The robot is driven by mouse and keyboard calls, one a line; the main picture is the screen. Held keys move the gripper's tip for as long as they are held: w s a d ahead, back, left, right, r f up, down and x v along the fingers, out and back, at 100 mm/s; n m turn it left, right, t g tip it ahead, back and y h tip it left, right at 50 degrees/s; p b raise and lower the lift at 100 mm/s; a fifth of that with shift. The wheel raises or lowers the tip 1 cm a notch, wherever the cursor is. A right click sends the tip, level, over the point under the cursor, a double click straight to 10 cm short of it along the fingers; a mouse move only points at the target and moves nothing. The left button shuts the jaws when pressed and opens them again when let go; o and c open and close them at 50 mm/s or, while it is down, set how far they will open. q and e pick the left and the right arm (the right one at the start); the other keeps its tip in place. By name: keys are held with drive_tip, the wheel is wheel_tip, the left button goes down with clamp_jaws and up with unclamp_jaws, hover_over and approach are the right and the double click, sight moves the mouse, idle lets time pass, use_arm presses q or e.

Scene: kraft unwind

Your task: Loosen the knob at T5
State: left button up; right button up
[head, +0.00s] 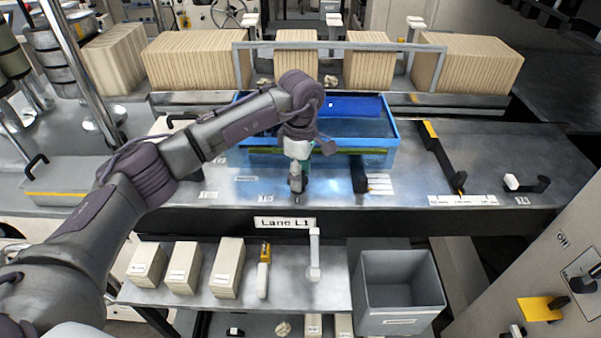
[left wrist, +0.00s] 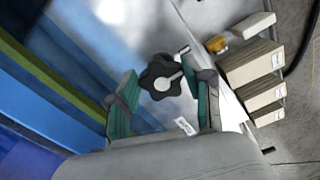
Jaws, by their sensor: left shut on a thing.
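A dark, lobed knob (left wrist: 158,76) with a pale pointer bar shows in the left wrist view, on the grey metal worktop. My left gripper (head: 297,184) reaches down to the front of the worktop, before the blue tray. In the left wrist view its two teal-padded fingers (left wrist: 167,88) stand on either side of the knob, shut on it. In the head view the gripper hides the knob. A small white label (left wrist: 184,126) lies beside the knob; its text is too small to read. My right gripper is not in view.
The blue tray (head: 391,157) stands right behind the gripper. A black handle (head: 359,178) is close to its right. The worktop's right part has bare stretches.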

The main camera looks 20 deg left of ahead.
use_arm(q)
drive_tip(key=shift+f+n+b, duration=0.15)
drive_tip(key=shift+n+b, duration=0.75)
drive_tip(key=shift+b, duration=0.05)
drive_tip(key=n+b, duration=0.2)
drive_tip(key=shift+w+n, duration=0.1)
drive_tip(key=shift+n, duration=0.2)
drive_tip(key=n+b, duration=0.3)
drive_tip(key=n, duration=0.2)
drive_tip(key=shift+w+a+f, duration=0.1)
drive_tip(key=shift+a, duration=0.05)
drive_tip(key=n+b, duration=0.2)
drive_tip(key=n, duration=0.4)
drive_tip(key=shift+a+n+b, duration=0.15)
drive_tip(key=shift+n+b, duration=0.15)
drive_tip(key=shift+n, duration=0.1)
drive_tip(key=n+b, duration=0.1)
drive_tip(key=n, duration=0.2)
drive_tip(key=shift+a, duration=0.1)
drive_tip(key=shift+a+n+b, duration=0.1)
drive_tip(key=shift+n+b, duration=0.3)
drive_tip(key=shift+n, duration=1.3)
